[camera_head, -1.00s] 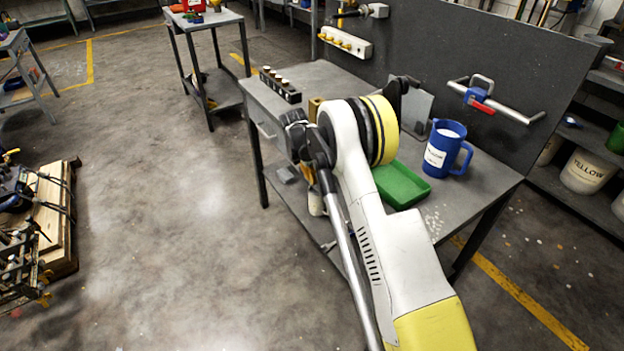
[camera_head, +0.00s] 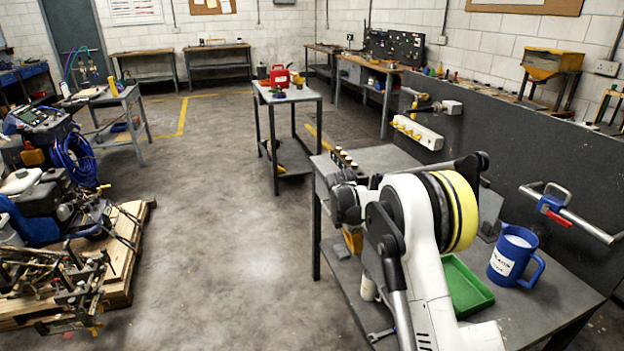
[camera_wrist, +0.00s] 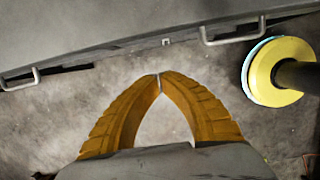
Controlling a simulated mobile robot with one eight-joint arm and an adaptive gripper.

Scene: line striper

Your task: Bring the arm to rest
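My arm rises from the lower right in the head view, its elbow with a yellow band in front of the grey workbench (camera_head: 550,310). In the wrist view my gripper (camera_wrist: 160,77) has its two ridged yellow fingers meeting at the tips. Nothing shows between them but the concrete floor. The grey bench edge with two handles (camera_wrist: 235,34) crosses the top of the wrist view, apart from the fingers. In the head view my arm hides part of the bench, and the fingertips cannot be made out clearly.
On the bench are a green tray (camera_head: 470,292), a blue mug (camera_head: 512,256) and a rack of dark pieces (camera_head: 343,160). A small table (camera_head: 291,95) with a red container (camera_head: 280,77) stands behind. A loaded pallet (camera_head: 118,270) is at left. Floor between is clear.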

